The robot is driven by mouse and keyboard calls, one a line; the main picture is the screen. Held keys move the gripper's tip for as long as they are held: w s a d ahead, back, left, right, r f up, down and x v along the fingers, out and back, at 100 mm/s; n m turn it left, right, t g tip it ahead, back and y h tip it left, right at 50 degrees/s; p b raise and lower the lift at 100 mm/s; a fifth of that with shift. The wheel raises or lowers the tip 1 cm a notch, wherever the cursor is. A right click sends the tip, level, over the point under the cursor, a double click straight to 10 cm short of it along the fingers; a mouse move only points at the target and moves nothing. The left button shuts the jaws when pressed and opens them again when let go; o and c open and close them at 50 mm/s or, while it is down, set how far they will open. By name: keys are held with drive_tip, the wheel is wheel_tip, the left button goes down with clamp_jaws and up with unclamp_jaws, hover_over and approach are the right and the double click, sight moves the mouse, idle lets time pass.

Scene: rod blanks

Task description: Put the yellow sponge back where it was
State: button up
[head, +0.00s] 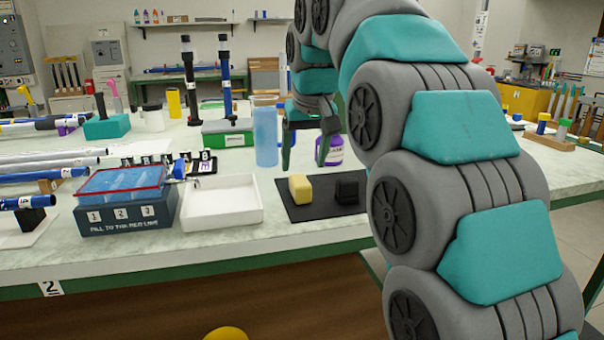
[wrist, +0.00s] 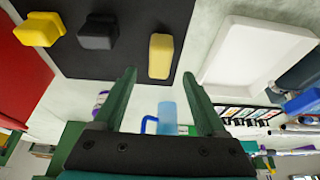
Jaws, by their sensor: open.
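A pale yellow sponge-like block (head: 300,189) lies on a black mat (head: 318,211), at the end beside the white tray. It also shows in the wrist view (wrist: 160,57). A black block (head: 347,191) lies on the mat beside it. The wrist view also shows a brighter yellow block (wrist: 38,29) past the black block; my arm hides it in the head view. My gripper (head: 304,152) is open and empty above and behind the mat, apart from the blocks. Its two fingers (wrist: 158,76) point toward the pale yellow block in the wrist view.
An empty white tray (head: 222,203) stands left of the mat. A dark box with a red-rimmed blue top (head: 122,190) is farther left. A blue cylinder (head: 266,135) and a purple-and-white jar (head: 330,152) stand behind, near my gripper. A red surface (wrist: 20,70) borders the wrist view.

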drive_tip(key=shift+v, duration=2.55)
drive_tip(key=s+d+f+m+g, duration=0.1)
drive_tip(key=s+d+f, duration=0.4)
drive_tip(key=s+f, duration=0.6)
drive_tip(key=s+d+f+m+g, duration=0.1)
drive_tip(key=s+d+f+g, duration=0.2)
drive_tip(key=s+f, duration=0.8)
drive_tip(key=s+d+f+m+g+h, duration=0.1)
drive_tip(key=s+d+f+g, duration=0.1)
drive_tip(key=s+d+f, duration=0.6)
drive_tip(key=s+f, duration=0.3)
drive_tip(key=s, duration=0.3)
drive_tip(key=shift+f, duration=0.15)
drive_tip(key=shift+s, duration=0.1)
